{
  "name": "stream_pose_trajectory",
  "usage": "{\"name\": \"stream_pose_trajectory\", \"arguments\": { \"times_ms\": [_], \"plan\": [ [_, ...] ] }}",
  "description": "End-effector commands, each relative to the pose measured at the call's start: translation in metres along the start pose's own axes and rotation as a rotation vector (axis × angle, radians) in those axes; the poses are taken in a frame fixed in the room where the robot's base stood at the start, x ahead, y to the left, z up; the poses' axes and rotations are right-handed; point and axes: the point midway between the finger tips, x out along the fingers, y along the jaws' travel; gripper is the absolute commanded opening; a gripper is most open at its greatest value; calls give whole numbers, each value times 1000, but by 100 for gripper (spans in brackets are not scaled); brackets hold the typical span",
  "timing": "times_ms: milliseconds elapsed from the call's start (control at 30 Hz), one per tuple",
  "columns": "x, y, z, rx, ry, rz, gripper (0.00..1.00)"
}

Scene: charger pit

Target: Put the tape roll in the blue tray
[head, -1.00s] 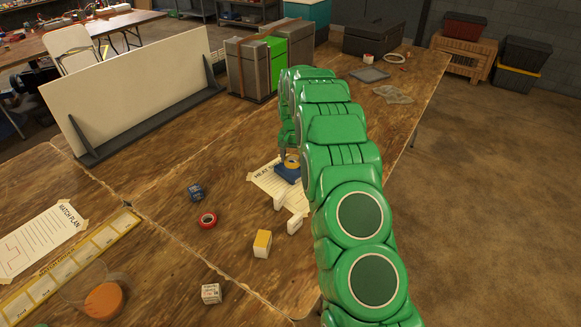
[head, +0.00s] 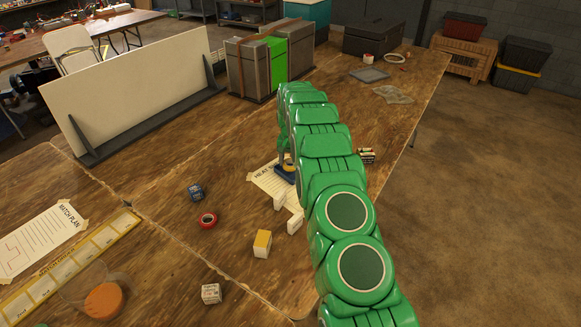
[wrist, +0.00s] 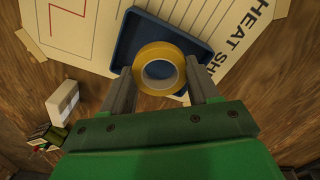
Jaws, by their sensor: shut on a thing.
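The tape roll (wrist: 160,49) is an amber ring with a pale core. My gripper (wrist: 162,72) is shut on it, one finger on each side. The dark blue tray (wrist: 127,48) lies behind and under the roll in the wrist view, and the roll overlaps its near part. I cannot tell whether the roll touches the tray floor.
The heat sheet (head: 262,181) lies under the tray. A small dark box (head: 367,155) stands right of my arm. Grey cases (head: 250,68) stand farther back.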

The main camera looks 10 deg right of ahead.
Motion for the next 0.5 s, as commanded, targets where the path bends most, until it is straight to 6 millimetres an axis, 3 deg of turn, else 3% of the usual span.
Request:
{"name": "stream_pose_trajectory", "arguments": {
  "times_ms": [200, 500],
  "plan": [
    [29, 0, 0, 0, -4, 1, 31],
    [32, 0, 0, 0, -1, 1, 31]
  ]
}}
